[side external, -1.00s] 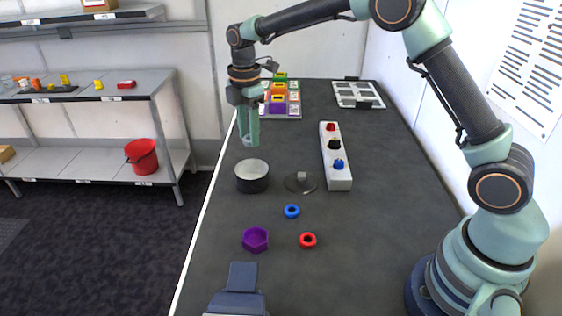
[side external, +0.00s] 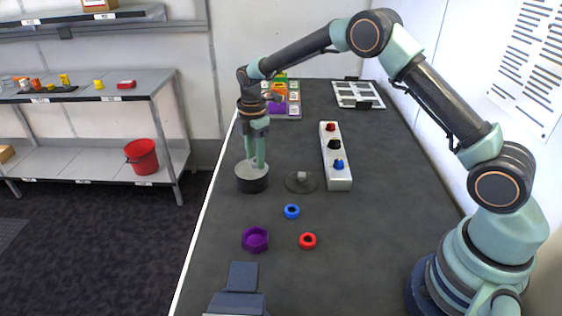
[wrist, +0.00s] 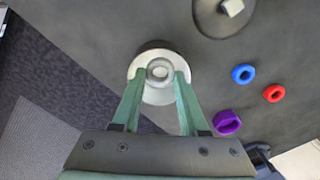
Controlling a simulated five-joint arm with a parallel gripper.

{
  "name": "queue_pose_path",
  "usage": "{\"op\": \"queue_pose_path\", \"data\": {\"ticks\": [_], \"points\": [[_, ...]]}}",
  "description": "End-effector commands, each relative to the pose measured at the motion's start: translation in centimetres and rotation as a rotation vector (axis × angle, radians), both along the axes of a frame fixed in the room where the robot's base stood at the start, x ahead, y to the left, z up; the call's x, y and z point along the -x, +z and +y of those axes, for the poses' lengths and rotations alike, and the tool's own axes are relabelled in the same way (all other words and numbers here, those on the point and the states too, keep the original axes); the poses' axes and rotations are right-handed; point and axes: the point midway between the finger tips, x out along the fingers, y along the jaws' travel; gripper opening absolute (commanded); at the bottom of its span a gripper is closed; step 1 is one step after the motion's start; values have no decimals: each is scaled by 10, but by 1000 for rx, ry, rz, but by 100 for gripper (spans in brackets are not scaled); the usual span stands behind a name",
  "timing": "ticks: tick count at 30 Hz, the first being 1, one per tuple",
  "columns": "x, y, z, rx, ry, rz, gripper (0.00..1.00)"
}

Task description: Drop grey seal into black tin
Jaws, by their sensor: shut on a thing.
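The black tin (side external: 252,184), with a pale inside, stands upright on the dark bench at the left edge. My gripper (side external: 256,165) points down with its fingertips at the tin's mouth. In the wrist view my gripper (wrist: 160,73) is shut on the grey seal (wrist: 160,64), a small ring between the fingertips. The seal lies over the tin's pale inside (wrist: 154,97) in that view. In the side view the seal is hidden by the fingers and tin rim, so its exact height is hard to tell.
A grey disc with a knob (side external: 301,181) lies just right of the tin. A blue ring (side external: 292,211), a red ring (side external: 307,240) and a purple hexagonal piece (side external: 255,239) lie nearer. A white block with coloured knobs (side external: 336,157) stands further right.

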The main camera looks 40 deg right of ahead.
Motion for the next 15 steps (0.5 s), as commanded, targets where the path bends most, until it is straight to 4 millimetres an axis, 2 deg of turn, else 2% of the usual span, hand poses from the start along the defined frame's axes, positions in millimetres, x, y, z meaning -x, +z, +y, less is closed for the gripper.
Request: {"op": "queue_pose_path", "data": {"ticks": [8, 9, 10, 11, 15], "points": [[0, -1, 0, 0, 0, -1, 0], [0, -1, 0, 0, 0, -1, 58], [0, -1, 0, 0, 0, -1, 70], [0, -1, 0, 0, 0, -1, 78], [0, -1, 0, 0, 0, -1, 78]]}}
